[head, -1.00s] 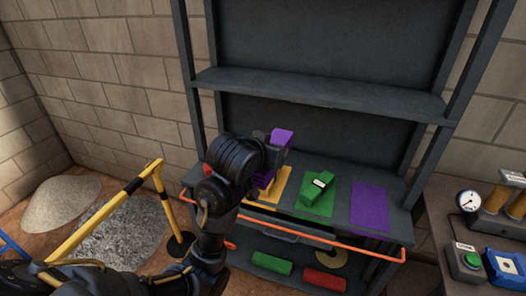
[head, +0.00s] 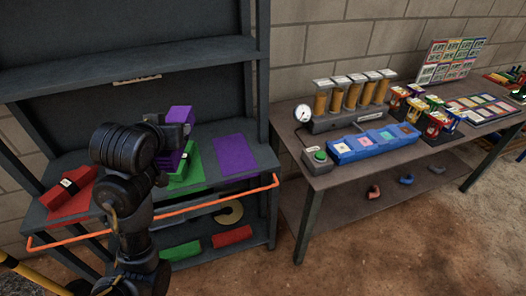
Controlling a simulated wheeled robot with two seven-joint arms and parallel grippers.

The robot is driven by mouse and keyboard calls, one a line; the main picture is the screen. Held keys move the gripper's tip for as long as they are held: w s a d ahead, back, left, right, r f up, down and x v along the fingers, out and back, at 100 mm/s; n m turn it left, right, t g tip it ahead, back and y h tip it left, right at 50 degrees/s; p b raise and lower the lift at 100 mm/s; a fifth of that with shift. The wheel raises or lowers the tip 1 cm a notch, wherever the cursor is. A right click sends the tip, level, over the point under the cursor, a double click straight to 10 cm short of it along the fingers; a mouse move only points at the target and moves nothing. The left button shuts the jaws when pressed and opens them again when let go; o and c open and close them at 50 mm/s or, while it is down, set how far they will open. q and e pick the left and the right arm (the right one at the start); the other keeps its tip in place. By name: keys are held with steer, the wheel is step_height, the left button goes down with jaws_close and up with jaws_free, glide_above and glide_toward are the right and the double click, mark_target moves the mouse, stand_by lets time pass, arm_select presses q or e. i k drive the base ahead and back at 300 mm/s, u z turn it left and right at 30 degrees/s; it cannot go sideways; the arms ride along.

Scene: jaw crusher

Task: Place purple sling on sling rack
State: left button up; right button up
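The sling rack (head: 262,100) is a dark grey shelf unit on the left of the head view. My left gripper (head: 176,134) is shut on the purple sling (head: 181,114), a block showing above and below the jaws. It is held in front of the green mat (head: 213,182) and partly covers the green sling (head: 190,165) there. The purple mat (head: 236,154), just right of the held sling, is bare. A red sling (head: 68,199) lies at the left of the same shelf. My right gripper is not in view.
An orange bar (head: 250,188) runs along the rack's front. Below are a green block (head: 181,251) and a red block (head: 232,236). Right of the rack, a table (head: 335,176) carries a gauge (head: 303,113), a green-button box (head: 318,158) and a blue tray (head: 345,153).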

mark_target(233, 152)
steer(key=z, duration=1.75)
steer(key=i, duration=1.45)
steer(key=u, duration=2.35)
steer(key=i, duration=0.5)
steer(key=z, duration=0.05)
